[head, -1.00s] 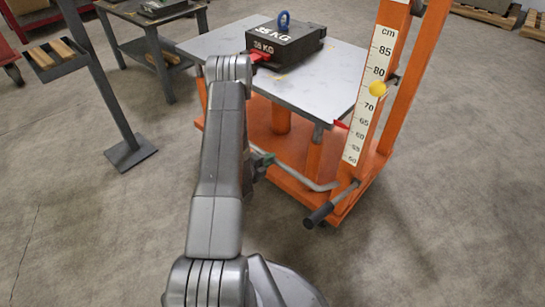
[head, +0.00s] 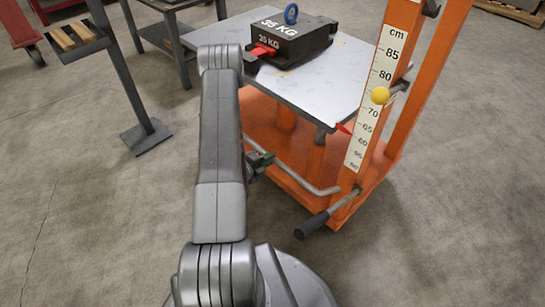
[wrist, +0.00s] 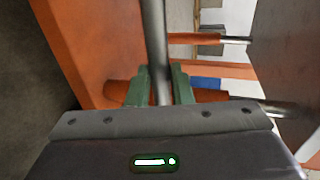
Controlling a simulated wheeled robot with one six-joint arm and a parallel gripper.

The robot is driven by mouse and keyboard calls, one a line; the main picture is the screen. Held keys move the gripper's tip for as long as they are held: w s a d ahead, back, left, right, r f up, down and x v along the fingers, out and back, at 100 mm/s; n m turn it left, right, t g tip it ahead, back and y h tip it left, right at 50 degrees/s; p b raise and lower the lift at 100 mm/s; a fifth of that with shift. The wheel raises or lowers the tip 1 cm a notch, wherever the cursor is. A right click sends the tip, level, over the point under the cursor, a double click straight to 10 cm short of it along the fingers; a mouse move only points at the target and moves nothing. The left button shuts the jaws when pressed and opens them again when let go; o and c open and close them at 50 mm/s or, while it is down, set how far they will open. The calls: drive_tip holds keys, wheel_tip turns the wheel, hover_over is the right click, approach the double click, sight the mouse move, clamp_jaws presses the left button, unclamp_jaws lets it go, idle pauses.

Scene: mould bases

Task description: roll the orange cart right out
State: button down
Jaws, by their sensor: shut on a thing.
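The orange cart (head: 265,120) stands in front of me in the head view. It has a grey table top (head: 335,75) and an upright orange mast with a cm scale (head: 375,95). A grey metal push bar (head: 310,188) runs low along its near side. My gripper (head: 262,160) is at the left part of this bar. In the wrist view my green fingers (wrist: 160,88) are shut on the metal bar (wrist: 157,35), one on each side. A black 35 KG block (head: 300,45) with a blue ring sits on the table top.
A grey stand (head: 126,100) with a small tray is on the left. A dark workbench (head: 180,40) stands behind the cart at the back left, and a red trolley (head: 18,25) is at the far left. The floor (head: 450,200) at right is clear.

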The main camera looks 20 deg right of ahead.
drive_tip(key=shift+s+a+f, duration=0.1)
drive_tip(key=shift+s+a, duration=0.15)
drive_tip(key=shift+a, duration=0.35)
drive_tip(key=shift+s+a+f, duration=0.1)
drive_tip(key=shift+s+a, duration=0.1)
drive_tip(key=shift+a, duration=0.45)
drive_tip(key=shift+s+a, duration=0.25)
drive_tip(key=shift+a, duration=0.35)
drive_tip(key=s+a, duration=0.5)
drive_tip(key=a, duration=0.7)
drive_tip(key=shift+s+a+r, duration=0.15)
drive_tip(key=shift+a, duration=0.15)
drive_tip(key=s+a+p, duration=0.2)
drive_tip(key=s+a, duration=0.3)
drive_tip(key=a, duration=0.8)
drive_tip(key=shift+s, duration=0.2)
idle(0.7)
drive_tip(key=c, duration=2.2)
unclamp_jaws()
drive_tip(key=c, duration=1.7)
unclamp_jaws()
